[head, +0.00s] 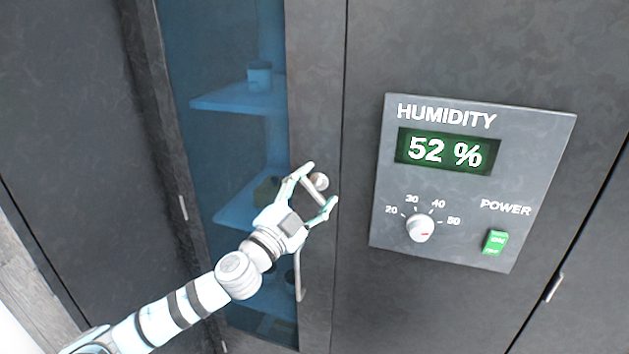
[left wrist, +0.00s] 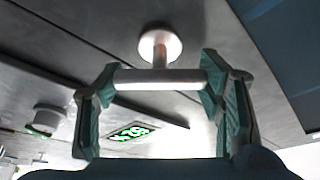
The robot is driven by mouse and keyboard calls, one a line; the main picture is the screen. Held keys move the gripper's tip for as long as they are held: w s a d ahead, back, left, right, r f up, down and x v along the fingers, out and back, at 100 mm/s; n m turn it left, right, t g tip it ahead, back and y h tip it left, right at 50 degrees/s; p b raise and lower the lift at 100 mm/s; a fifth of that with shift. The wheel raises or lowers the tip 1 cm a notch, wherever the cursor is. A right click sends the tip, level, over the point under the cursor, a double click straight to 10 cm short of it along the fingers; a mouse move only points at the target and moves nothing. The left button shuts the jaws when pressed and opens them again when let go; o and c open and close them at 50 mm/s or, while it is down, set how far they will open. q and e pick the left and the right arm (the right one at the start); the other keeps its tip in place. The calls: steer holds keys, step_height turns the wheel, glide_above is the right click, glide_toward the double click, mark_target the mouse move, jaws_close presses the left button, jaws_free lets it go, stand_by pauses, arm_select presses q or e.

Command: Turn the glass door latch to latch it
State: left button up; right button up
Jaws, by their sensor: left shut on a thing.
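The glass door (head: 235,145) has a blue-tinted pane in a dark frame and looks shut. Its latch (head: 320,181) is a pale metal turn handle on the door's right side. In the left wrist view the latch (left wrist: 160,79) shows a round base, a short stem and a crossbar. My left gripper (head: 321,186) is shut on the latch, with one finger at each end of the crossbar. In the left wrist view my left gripper (left wrist: 160,74) spans the bar. The fingers partly hide the latch in the head view. My right gripper is in neither view.
A humidity panel (head: 550,130) with a lit display, a dial (head: 420,229) and a green power switch (head: 495,242) is to the right. A vertical door handle (head: 298,278) is below the latch. Shelves (head: 240,103) show behind the glass.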

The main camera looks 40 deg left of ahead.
arm_select(q)
steer(key=m+g+h+p, duration=0.1)
steer(key=m+p, duration=0.2)
steer(key=p, duration=0.2)
steer(key=m+g+p, duration=0.1)
steer(key=m+p, duration=0.3)
steer(key=p, duration=0.1)
steer(key=shift+r+h, duration=0.2)
steer(key=shift+h, duration=0.2)
steer(key=shift+d+f+m+g+p, duration=0.1)
steer(key=shift+f+m+g+p, duration=0.25)
steer(key=shift+m+p, duration=0.55)
steer(key=o, duration=1.1)
steer(key=shift+o, duration=0.2)
